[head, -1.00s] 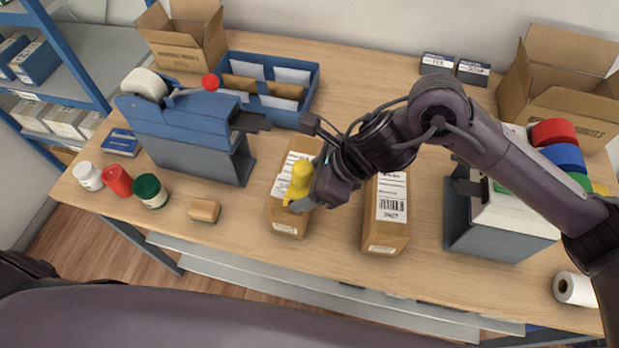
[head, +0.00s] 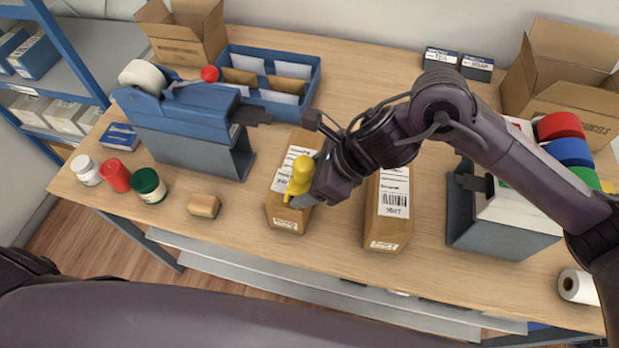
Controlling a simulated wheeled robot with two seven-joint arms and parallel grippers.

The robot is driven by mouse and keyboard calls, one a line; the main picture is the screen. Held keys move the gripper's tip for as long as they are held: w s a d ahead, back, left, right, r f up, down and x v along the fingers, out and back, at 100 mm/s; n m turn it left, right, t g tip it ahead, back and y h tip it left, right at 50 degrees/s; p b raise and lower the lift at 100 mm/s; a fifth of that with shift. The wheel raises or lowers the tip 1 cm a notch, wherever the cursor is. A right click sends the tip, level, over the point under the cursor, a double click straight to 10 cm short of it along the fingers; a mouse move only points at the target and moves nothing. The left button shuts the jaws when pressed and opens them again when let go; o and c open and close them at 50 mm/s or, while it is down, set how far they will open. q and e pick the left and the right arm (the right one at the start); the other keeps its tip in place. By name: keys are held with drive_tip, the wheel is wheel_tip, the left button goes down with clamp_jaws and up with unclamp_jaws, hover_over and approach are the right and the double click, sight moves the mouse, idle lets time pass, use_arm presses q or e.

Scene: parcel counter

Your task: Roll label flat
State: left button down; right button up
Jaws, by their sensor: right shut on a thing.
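A brown parcel (head: 286,212) with a white label (head: 283,181) lies on the counter at the middle. My right gripper (head: 300,194) is over this parcel, shut on a yellow-handled roller (head: 301,174). The roller's lower end is at the label's area; whether it touches is hidden by the gripper. Part of the label is covered by the roller and gripper. A second brown parcel (head: 387,229) with a white barcode label (head: 394,192) lies to the right, partly behind my arm. My left gripper is not in view.
A blue tape dispenser (head: 185,120) and a blue tray (head: 314,80) of envelopes stand behind left. A wooden block (head: 203,206) and several jars (head: 149,186) are at the left front. A grey machine (head: 500,222) stands right, an open carton (head: 565,85) behind it.

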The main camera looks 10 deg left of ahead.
drive_tip(key=shift+a+f, duration=0.1)
drive_tip(key=shift+f, duration=0.05)
drive_tip(key=shift+a+b, duration=0.4)
drive_tip(key=shift+a, duration=0.3)
drive_tip(key=shift+a+f, duration=0.1)
drive_tip(key=shift+s+a+b, duration=0.1)
drive_tip(key=shift+a+b, duration=0.1)
drive_tip(key=shift+b, duration=0.1)
drive_tip(key=shift+a, duration=0.55)
drive_tip(key=shift+b, duration=0.35)
drive_tip(key=shift+a+b, duration=0.35)
drive_tip(key=shift+a, duration=0.55)
drive_tip(key=shift+d, duration=0.1)
